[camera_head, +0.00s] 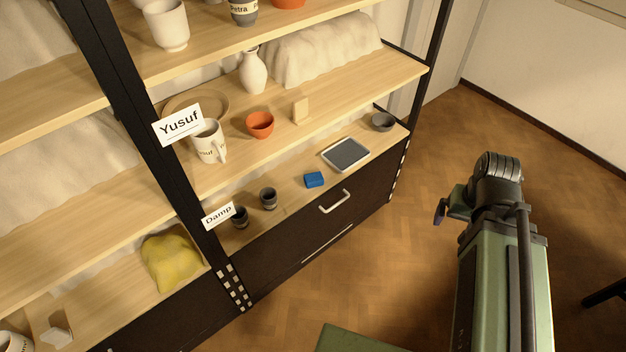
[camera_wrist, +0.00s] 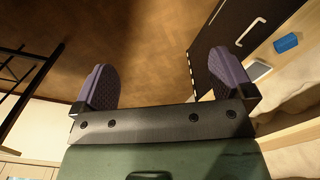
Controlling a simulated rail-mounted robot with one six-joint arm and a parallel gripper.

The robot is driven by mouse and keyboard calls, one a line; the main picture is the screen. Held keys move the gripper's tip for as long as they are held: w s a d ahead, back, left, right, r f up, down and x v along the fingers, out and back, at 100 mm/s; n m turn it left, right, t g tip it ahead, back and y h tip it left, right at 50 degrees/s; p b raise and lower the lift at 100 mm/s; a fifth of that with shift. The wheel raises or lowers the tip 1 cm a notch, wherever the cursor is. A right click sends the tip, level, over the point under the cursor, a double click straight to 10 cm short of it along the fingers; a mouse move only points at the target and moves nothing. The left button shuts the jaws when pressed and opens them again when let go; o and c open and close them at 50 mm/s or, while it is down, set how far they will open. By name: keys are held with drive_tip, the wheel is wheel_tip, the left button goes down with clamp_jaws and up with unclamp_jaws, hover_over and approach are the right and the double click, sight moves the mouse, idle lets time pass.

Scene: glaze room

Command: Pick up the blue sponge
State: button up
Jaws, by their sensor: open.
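The blue sponge (camera_head: 314,180) lies on the lowest shelf board (camera_head: 283,208) of the right-hand bay in the head view, near the front edge above a drawer handle. It also shows at the upper right of the wrist view (camera_wrist: 286,43). My gripper (camera_head: 440,211) is well to the right of the sponge, away from the shelf over the floor. In the wrist view its two purple-padded fingers (camera_wrist: 165,80) stand wide apart with only floor between them. The gripper is open and empty.
A grey tray (camera_head: 346,153) lies right of the sponge, and a dark bowl (camera_head: 383,122) stands farther right. Two small dark cups (camera_head: 268,198) stand to its left. The shelf board above holds an orange cup (camera_head: 260,125) and a white mug (camera_head: 209,142). A black post (camera_head: 150,130) divides the bays.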

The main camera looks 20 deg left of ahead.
drive_tip(key=n+t+y+b, duration=0.35)
drive_tip(key=n+b, duration=0.35)
drive_tip(key=b, duration=1.7)
approach(314, 177)
drive_tip(key=shift+h, duration=0.45)
drive_tip(key=b+x, duration=0.6)
drive_tip(key=x, duration=0.1)
drive_tip(key=b+x, duration=0.4)
drive_tip(key=shift+s+a, duration=0.1)
drive_tip(key=shift+a, duration=0.2)
drive_tip(key=shift+r, duration=0.35)
drive_tip(key=shift+p, duration=0.3)
drive_tip(key=c, duration=1)
drive_tip(key=shift+o, duration=0.2)
